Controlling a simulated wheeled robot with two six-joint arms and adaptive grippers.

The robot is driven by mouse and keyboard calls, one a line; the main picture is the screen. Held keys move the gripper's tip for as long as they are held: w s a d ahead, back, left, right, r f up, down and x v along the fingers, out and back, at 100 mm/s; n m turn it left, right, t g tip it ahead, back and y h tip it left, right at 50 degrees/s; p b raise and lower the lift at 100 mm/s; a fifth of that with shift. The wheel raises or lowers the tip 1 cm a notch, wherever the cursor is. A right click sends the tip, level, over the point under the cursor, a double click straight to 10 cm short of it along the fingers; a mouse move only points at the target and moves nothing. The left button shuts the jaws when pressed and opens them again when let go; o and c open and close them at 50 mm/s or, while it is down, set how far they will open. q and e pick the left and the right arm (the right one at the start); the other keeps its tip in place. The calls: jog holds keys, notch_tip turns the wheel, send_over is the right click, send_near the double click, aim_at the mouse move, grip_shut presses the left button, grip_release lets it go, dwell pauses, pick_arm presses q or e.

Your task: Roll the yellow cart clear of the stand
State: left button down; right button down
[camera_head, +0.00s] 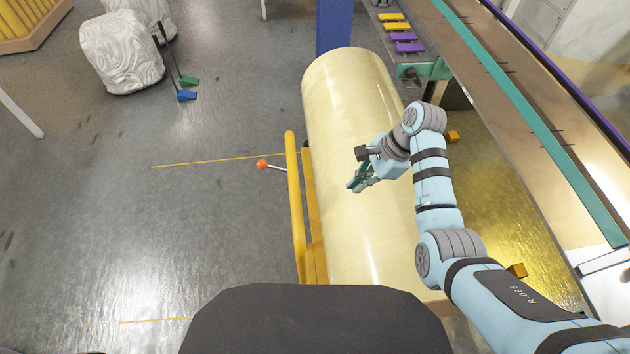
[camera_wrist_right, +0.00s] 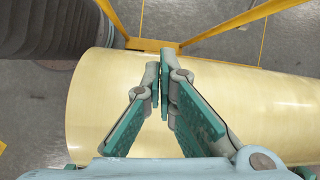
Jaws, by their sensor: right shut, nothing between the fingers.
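The yellow cart shows as a long yellow handle bar (camera_head: 295,205) along the left side of a large pale cream roll (camera_head: 352,130). In the right wrist view its yellow frame (camera_wrist_right: 225,26) runs past the roll's edge. A short lever with an orange knob (camera_head: 262,164) sticks out to the left. My right gripper (camera_head: 354,187) is over the roll, right of the bar. Its fingertips (camera_wrist_right: 161,66) are together and hold nothing. The roll hides most of the cart. I cannot tell clearly which part is the stand. My left gripper is out of view.
A blue post (camera_head: 334,24) rises behind the roll's far end. A long machine with a teal rail (camera_head: 530,110) lies on the right. White wrapped bundles (camera_head: 118,52) and two dark rods stand at the upper left. The grey floor left of the bar is largely clear.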

notch_tip(320, 180, up, 7)
jog(key=w+a+m, duration=0.1)
jog(key=a+m, duration=0.1)
jog(key=s+a+f+b, duration=0.1)
jog(key=a+f+b, duration=0.1)
jog(key=a+f, duration=0.5)
jog(key=shift+a+f+g, duration=0.3)
jog(key=shift+a+g, duration=0.1)
jog(key=shift+a, duration=0.25)
